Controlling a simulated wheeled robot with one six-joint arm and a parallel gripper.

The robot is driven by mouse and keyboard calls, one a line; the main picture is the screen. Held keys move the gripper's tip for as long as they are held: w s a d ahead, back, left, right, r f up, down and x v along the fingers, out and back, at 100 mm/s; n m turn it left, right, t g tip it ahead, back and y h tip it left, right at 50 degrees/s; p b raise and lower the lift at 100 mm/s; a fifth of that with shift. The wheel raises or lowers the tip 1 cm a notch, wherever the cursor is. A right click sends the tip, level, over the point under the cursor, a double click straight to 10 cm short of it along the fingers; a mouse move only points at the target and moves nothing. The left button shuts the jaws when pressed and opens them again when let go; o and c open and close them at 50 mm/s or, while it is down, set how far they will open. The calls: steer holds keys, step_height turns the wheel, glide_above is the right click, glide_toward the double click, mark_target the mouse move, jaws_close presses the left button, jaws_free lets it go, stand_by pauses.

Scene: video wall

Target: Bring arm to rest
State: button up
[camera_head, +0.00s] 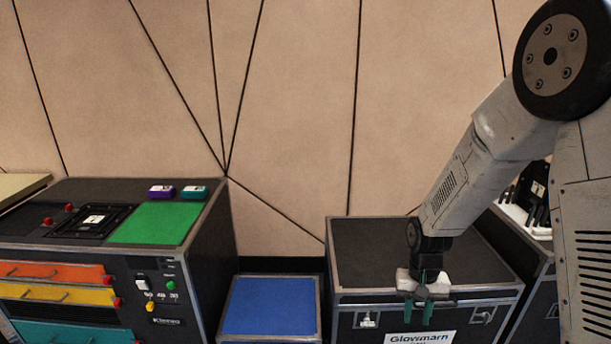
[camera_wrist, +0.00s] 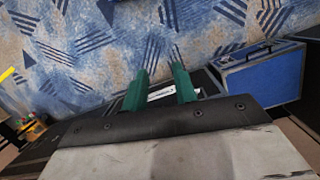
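My gripper (camera_head: 418,311) has green fingers and hangs from my grey arm in front of the black case labelled "Glowmarn" (camera_head: 372,262). In the head view the fingers point down near the case's front top edge. The wrist view also shows the gripper (camera_wrist: 160,82), with its two green fingers apart and nothing between them. A dark surface with a white label lies beyond the fingertips in the wrist view.
A black console (camera_head: 62,238) with a green top panel (camera_head: 154,223) and coloured drawers stands at left. A blue-topped box (camera_head: 270,306) sits between it and the case. A blue case (camera_wrist: 262,77) shows in the wrist view. Another dark case holds black items at right.

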steer(key=s+r+n+t, duration=0.2)
steer(key=s+r+t, duration=0.1)
steer(key=s+r, duration=2.1)
step_height(320, 180, up, 4)
steer(key=shift+f+t, duration=0.25)
steer(key=shift+t, duration=0.05)
steer(key=shift+s+d, duration=0.1)
steer(key=shift+d, duration=0.15)
